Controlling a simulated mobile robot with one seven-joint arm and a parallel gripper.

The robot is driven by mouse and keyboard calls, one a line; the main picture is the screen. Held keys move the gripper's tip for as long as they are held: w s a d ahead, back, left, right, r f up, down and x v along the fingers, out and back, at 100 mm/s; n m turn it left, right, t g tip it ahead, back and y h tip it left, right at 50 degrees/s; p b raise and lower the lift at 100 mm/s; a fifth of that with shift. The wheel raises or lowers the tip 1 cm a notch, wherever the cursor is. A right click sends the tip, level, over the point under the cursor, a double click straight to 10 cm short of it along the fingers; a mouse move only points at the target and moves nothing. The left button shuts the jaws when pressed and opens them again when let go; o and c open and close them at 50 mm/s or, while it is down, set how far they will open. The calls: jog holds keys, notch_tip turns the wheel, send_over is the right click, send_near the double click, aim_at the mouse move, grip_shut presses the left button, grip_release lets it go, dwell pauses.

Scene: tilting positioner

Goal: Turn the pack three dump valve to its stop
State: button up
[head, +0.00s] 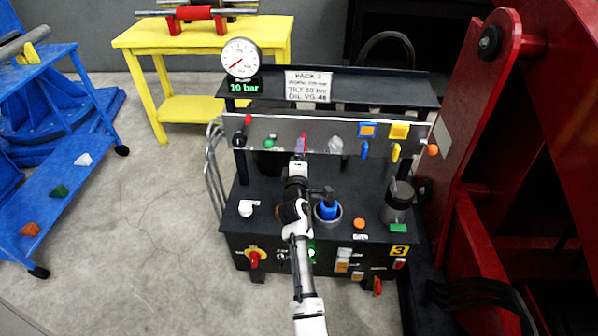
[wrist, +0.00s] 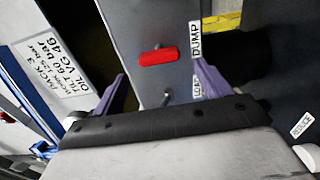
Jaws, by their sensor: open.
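Pack three (head: 230,206) is a black power unit with a "PACK 3" sign (head: 308,85) and a yellow "3" plate. In the wrist view a short red handle (wrist: 158,57) lies on the grey panel beside the "DUMP" (wrist: 195,40) and "LOAD" labels. It appears to be the dump valve handle, and lies roughly crosswise in that picture. My gripper (head: 299,155) is at the panel in the head view, largely hiding the handle. In the wrist view its purple fingers (wrist: 160,72) are open and apart, one on each side of the handle's line. Contact cannot be told.
A round gauge (head: 241,57) above a green "10 bar" display stands top left. A red steel structure (head: 540,130) stands close on the right.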

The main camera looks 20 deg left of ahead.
jog(key=v, duration=0.7)
jog(key=shift+s, duration=0.25)
jog(key=shift+r, duration=0.15)
